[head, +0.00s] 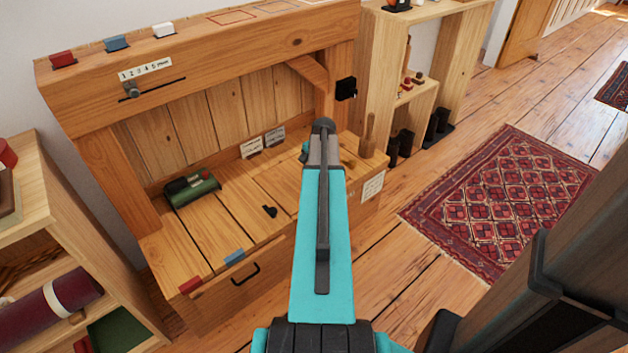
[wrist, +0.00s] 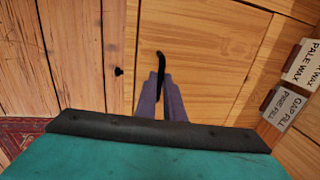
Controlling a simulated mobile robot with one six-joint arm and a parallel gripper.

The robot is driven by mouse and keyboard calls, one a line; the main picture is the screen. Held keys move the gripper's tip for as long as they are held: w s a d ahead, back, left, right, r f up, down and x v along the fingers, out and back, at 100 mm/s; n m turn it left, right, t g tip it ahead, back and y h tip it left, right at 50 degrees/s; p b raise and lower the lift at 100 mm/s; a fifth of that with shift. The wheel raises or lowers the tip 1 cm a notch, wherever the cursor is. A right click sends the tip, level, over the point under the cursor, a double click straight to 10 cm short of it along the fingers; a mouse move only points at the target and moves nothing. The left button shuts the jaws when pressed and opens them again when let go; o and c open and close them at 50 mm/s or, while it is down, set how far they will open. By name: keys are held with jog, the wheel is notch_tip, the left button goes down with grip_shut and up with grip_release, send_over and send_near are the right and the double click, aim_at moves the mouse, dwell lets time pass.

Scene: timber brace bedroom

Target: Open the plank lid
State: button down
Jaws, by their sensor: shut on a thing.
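The bench has a top of pale planks (head: 236,210) with dark seams. The parts I can see lie flat, and I cannot tell exactly where the plank lid ends. In the wrist view, the plank surface (wrist: 205,50) lies beneath my gripper (wrist: 160,78). Its two purple-grey fingers are shut on a thin black handle (wrist: 160,60), which sticks out beyond the fingertips. In the head view my teal arm hides the gripper and part of the bench top. A small black fitting (head: 269,211) shows on the planks left of the arm.
A green and red item (head: 192,188) sits at the bench's left. Label cards (head: 262,142) stand at its back, also in the wrist view (wrist: 284,105). A wooden peg (head: 368,132) stands at the right. A drawer handle (head: 245,275) is on the front. A rug (head: 498,195) lies right.

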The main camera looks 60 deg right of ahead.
jog(key=w+d+r+g+y+p, duration=0.1)
jog(key=w+r+g+p, duration=0.3)
jog(key=w+r+p, duration=0.5)
jog(key=shift+d+r+p, duration=0.9)
jog(key=shift+r+p, duration=0.7)
jog(key=shift+p, duration=1)
jog(key=shift+w, duration=0.1)
jog(key=c, duration=1.9)
grip_release()
jog(key=shift+f, duration=0.25)
jog(key=shift+o, duration=0.2)
jog(key=shift+r, duration=0.1)
jog(key=shift+d+r, duration=0.1)
jog(key=shift+s, duration=0.2)
